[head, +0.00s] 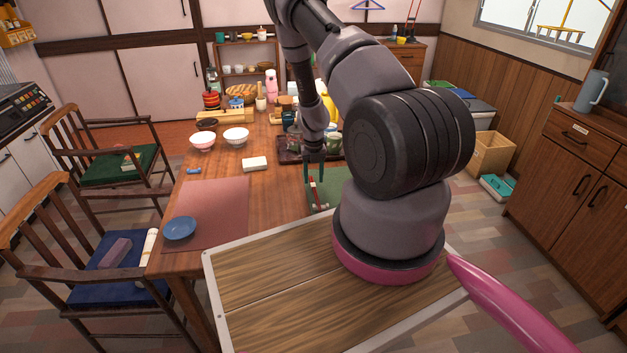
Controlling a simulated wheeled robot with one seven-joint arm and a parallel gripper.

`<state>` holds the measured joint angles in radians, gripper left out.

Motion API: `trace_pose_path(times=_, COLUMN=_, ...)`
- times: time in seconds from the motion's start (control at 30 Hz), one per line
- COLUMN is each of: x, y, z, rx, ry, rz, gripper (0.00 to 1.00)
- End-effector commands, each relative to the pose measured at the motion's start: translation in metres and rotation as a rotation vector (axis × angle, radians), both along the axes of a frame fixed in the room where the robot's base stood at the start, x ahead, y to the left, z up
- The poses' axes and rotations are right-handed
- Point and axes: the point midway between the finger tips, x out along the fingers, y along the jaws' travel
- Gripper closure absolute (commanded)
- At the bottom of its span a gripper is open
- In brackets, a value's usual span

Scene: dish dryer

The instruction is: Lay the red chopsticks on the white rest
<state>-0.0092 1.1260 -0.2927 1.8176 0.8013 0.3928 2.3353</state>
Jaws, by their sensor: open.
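The red chopsticks (312,194) show as a thin red shape on the green mat (334,184), near the table's right side. My gripper (314,179) points down at the far end of the chopsticks, with its fingers apart. I cannot tell whether the fingers touch them or stand just above. A small whitish piece (323,207) shows at the near end of the red shape; it may be the white rest, but it is too small to be sure. My arm hides part of the mat.
A dark tray (287,159) with dishes stands behind the mat. Bare wood lies between the mats.

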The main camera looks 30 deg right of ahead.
Motion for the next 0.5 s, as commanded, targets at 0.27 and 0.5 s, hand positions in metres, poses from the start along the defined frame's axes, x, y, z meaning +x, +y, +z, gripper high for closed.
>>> trace_pose_path(times=0.27, x=0.001, y=0.001, z=0.063, rx=-0.002, ry=-0.004, rz=0.003, gripper=0.48)
trace_pose_path(times=0.5, x=0.001, y=0.001, z=0.104, rx=-0.002, ry=-0.002, rz=0.003, gripper=0.48)
